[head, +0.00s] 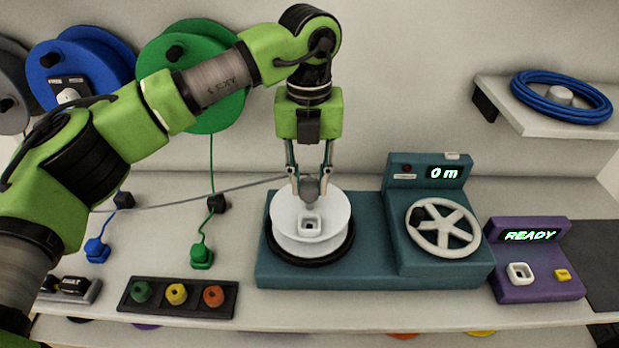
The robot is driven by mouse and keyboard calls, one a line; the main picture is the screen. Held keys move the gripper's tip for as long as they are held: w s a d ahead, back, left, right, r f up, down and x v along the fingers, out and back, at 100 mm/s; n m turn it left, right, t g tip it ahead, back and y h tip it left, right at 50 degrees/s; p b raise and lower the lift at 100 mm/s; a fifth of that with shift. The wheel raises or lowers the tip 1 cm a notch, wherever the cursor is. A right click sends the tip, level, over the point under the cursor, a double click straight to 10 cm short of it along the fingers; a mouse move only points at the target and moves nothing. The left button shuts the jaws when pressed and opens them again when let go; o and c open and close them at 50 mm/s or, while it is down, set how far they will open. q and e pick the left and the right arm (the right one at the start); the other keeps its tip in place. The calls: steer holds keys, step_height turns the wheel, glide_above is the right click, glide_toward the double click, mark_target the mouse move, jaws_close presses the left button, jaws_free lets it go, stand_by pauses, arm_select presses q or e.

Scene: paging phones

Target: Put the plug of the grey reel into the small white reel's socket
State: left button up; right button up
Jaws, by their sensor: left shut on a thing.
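My left gripper (309,184) is shut on a grey plug (309,190) at the end of a grey cable. It hangs over the back part of the small white reel, pointing down. The small white reel (285,227) sits on a black ring on the teal machine. Its square socket (309,225) faces up on its top and appears in front of and below the plug. I cannot tell the exact gap. The grey cable (240,188) runs left behind my arm. The grey reel (12,85) is on the wall at the far left, partly cut off. My right gripper is not in view.
The teal machine (375,268) has a white handwheel (443,228) and a display reading 0 m. A purple box (535,280) reads READY. A shelf holds a blue cable coil (561,97).

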mark_target(310, 201)
arm_select(q)
steer(key=shift+f+b, duration=1.75)
steer(key=shift+f, duration=0.75)
steer(key=shift+f+b, duration=0.2)
steer(key=shift+b, duration=0.1)
steer(key=shift+f+b, duration=0.85)
steer(key=shift+f, duration=0.2)
steer(key=o, duration=1)
steer(key=o, duration=0.4)
